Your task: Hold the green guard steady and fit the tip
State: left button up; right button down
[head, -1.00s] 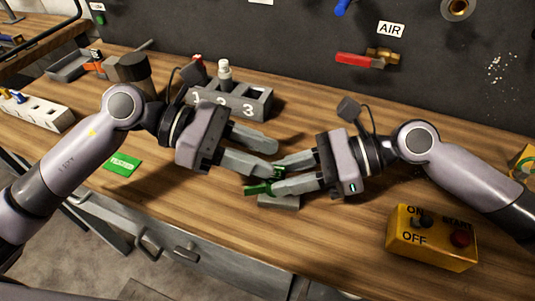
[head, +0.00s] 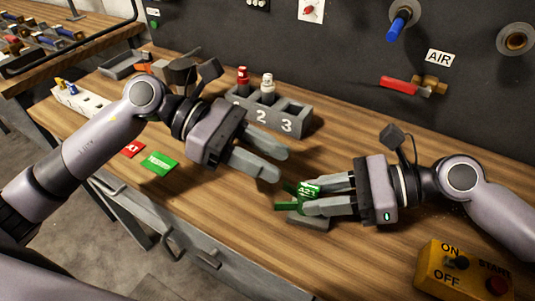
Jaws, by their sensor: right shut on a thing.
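The green guard (head: 308,188) shows in the head view with white marking "A21". It sits between the fingers of my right gripper (head: 303,199), which is shut on it. Part of the guard is hidden by the fingers. A grey block (head: 312,223) lies on the bench under the guard and these fingertips. My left gripper (head: 279,164) is open with nothing seen between its fingers, up and left of the guard and apart from it. I cannot make out a tip for certain.
A grey numbered rack (head: 290,117) behind holds a red-topped bottle (head: 243,79) and a white-topped bottle (head: 267,88). A green card (head: 159,162) and a red card (head: 132,149) lie at left. A yellow switch box (head: 462,272) stands front right.

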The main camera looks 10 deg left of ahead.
jog(key=shift+f, duration=0.2)
jog(key=c, duration=0.8)
grip_release()
jog(key=shift+o, duration=0.3)
jog(key=shift+r, duration=0.15)
